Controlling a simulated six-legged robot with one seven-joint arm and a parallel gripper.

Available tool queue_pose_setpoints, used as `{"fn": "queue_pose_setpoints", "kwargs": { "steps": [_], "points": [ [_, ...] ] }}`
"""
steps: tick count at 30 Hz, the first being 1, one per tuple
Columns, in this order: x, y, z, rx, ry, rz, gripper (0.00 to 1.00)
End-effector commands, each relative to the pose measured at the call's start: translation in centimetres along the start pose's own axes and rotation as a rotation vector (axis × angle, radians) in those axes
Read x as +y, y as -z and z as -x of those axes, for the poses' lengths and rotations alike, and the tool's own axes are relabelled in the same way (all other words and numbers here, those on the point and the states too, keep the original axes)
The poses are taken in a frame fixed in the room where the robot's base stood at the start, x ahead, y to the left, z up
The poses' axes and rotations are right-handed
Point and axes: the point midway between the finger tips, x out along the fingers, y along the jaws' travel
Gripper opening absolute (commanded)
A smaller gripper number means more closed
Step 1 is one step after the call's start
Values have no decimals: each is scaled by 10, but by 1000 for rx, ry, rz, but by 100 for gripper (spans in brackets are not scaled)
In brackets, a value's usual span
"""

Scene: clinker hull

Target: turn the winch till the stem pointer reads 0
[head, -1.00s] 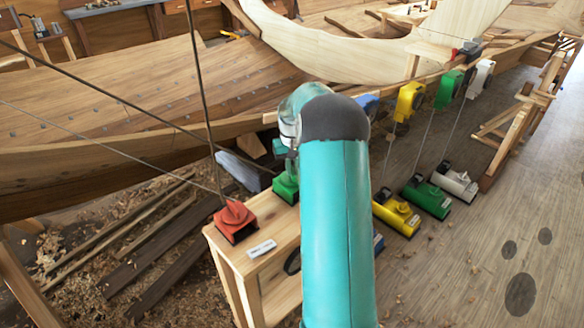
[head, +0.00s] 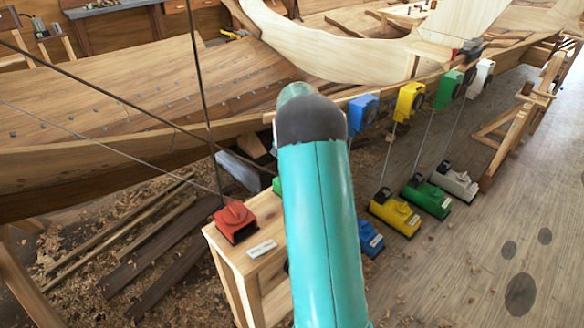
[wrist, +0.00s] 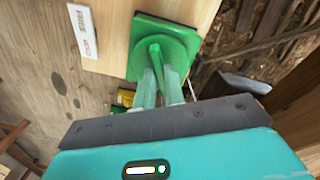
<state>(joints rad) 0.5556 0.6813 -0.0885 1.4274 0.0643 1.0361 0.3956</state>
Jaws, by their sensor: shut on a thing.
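A green device with a raised handle (wrist: 157,50), which looks like the winch, is fixed to a pale wooden bench in the wrist view. My gripper (wrist: 161,76) is shut on its handle, with one pale finger on each side. In the head view my teal arm hides most of this device; only a sliver of green (head: 277,185) shows at its left edge. The gripper itself is hidden there. I cannot make out a stem pointer or its reading in either view.
A red device (head: 236,222) and a white label (head: 262,249) are on the bench (head: 225,245). Blue (head: 371,240), yellow (head: 395,212), green (head: 428,198) and white (head: 455,182) units stand on the floor, with cords rising from several. The planked hull (head: 120,110) lies behind. Open floor is at right.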

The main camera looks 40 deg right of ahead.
Motion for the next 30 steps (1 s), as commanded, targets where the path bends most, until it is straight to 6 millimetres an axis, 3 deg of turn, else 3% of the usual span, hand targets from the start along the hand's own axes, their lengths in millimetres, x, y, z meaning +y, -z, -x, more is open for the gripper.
{"fn": "queue_pose_setpoints", "kwargs": {
  "steps": [9, 10, 13, 23, 30],
  "points": [
    [0, 1, 1, 3, 2, -2, 0],
    [0, 1, 1, 3, 2, -2, 13],
    [0, 1, 1, 3, 2, -1, 32],
    [0, 0, 2, 1, 1, -1, 33],
    [-1, 1, 34, 4, 3, -1, 33]
  ]
}}
